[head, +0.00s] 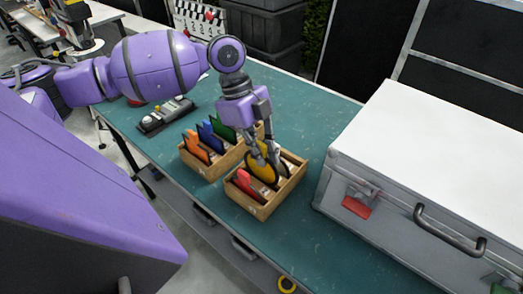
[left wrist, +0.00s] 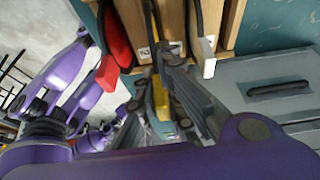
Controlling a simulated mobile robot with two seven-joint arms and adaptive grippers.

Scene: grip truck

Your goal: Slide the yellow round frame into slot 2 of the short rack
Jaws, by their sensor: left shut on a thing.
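The yellow round frame (head: 262,171) is held edge-on by my left gripper (head: 264,153), whose fingers come down from above. In the left wrist view the yellow frame (left wrist: 159,98) shows as a thin strip between the fingers. It is at the nearer wooden rack (head: 262,211), with its lower part at or between the dividers; I cannot tell how deep it sits or which slot it lines up with. A red frame (head: 242,182) stands at the left end of this rack, and also shows in the left wrist view (left wrist: 114,38). My right gripper is not in view.
A second wooden rack (head: 206,172) stands just behind to the left, with orange, blue and green frames. A large silver case (head: 400,190) stands close on the right. A grey device (head: 166,115) lies at the table's left. The teal tabletop (head: 300,108) is clear behind.

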